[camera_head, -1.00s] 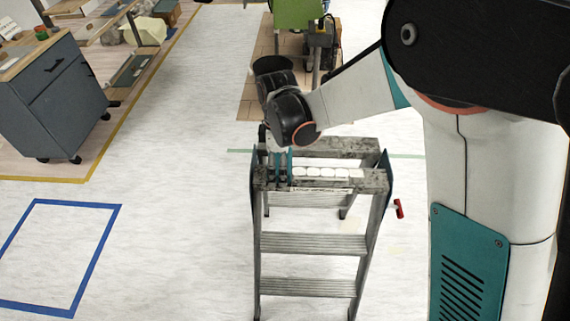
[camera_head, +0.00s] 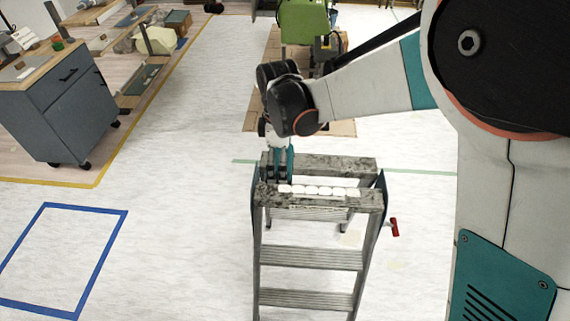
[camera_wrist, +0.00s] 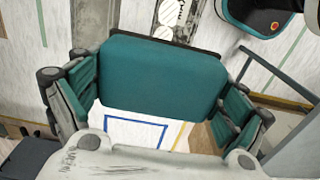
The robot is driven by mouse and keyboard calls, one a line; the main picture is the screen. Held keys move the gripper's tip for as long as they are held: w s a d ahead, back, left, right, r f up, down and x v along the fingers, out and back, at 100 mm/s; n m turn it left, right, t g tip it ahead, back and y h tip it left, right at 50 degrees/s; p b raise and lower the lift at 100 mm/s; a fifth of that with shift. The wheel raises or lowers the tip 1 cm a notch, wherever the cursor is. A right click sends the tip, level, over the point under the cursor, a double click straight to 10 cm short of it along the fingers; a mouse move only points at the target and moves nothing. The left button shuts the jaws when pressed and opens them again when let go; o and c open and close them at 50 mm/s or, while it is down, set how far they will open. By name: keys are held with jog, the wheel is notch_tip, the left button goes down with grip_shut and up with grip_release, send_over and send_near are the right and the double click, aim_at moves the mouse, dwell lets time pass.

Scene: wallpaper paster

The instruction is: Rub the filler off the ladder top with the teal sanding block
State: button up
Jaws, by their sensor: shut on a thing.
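My gripper (camera_wrist: 160,95) is shut on the teal sanding block (camera_wrist: 163,78), which sits between its two finger pads in the wrist view. In the head view my gripper (camera_head: 281,172) is over the left end of the ladder top (camera_head: 370,197). The block is hardly distinguishable there, and I cannot tell whether it touches the ladder. A row of several white filler patches (camera_head: 319,190) runs along the ladder top, to the right of my gripper. Some filler (camera_wrist: 169,12) also shows beyond the block in the wrist view.
A red-handled thing (camera_head: 394,227) is by the ladder's right side. A grey drawer cabinet (camera_head: 70,110) stands at left, and a green machine (camera_head: 305,22) stands behind the ladder. Blue tape (camera_head: 85,262) marks a square on the open floor at left.

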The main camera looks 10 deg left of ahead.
jog(key=o, duration=0.4)
jog(key=c, duration=0.3)
jog(key=w+d+p, duration=0.1)
jog(key=d, duration=1)
jog(key=w+d+p, duration=0.2)
jog(key=d, duration=0.9)
jog(key=shift+w+d+f+p, duration=0.15)
jog(key=shift+w+d+p, duration=0.1)
jog(key=shift+d+p, duration=0.05)
